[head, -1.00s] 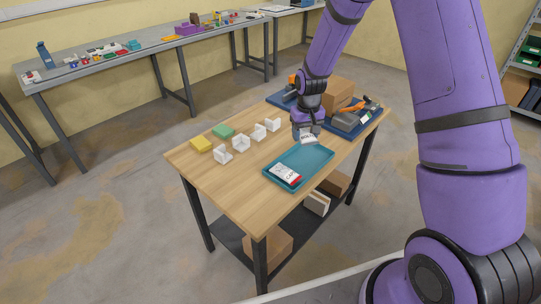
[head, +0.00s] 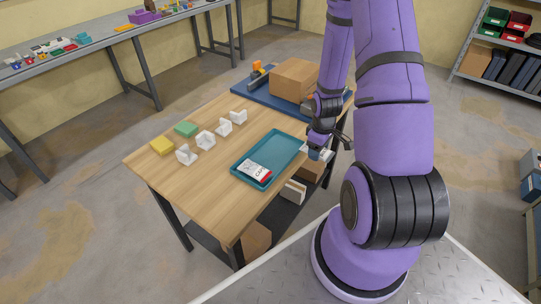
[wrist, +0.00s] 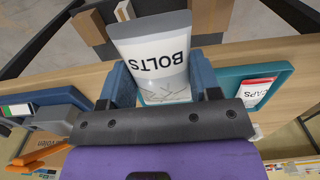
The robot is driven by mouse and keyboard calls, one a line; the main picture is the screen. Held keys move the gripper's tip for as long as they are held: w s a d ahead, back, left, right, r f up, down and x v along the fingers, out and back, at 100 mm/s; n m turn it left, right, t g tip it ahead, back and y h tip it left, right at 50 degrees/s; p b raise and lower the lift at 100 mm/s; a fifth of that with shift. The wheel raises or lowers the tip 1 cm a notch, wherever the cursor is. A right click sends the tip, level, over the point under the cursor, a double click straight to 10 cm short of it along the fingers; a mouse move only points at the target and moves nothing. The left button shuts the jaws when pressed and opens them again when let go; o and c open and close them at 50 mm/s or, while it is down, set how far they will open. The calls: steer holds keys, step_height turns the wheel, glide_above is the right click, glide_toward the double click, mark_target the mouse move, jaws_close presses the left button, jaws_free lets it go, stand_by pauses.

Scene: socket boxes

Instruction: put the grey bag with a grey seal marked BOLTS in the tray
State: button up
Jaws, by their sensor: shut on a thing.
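My gripper (head: 318,150) is shut on the grey bag marked BOLTS. The bag (wrist: 155,50) has a white label and a grey end, and sits between the blue finger pads in the wrist view; in the head view it is mostly hidden by the gripper. The teal tray (head: 282,147) lies on the wooden table. My gripper is just to the right of the tray, near the table's right edge.
White open holders (head: 205,140), a yellow block (head: 162,146) and a green block (head: 186,129) stand left of the tray. A cardboard box (head: 295,79) stands on a blue mat (head: 252,92) at the back. Boxes sit on the shelf below the table.

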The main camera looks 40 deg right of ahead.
glide_above(276, 151)
steer(key=shift+s+d+f, duration=0.1)
steer(key=shift+s+f, duration=0.25)
steer(key=shift+f, duration=0.35)
steer(key=shift+w+f, duration=0.15)
steer(key=shift+f, duration=0.75)
steer(key=shift+w+f, duration=0.1)
steer(key=shift+f, duration=0.75)
steer(key=shift+f, duration=0.1)
steer(key=o, duration=1.1)
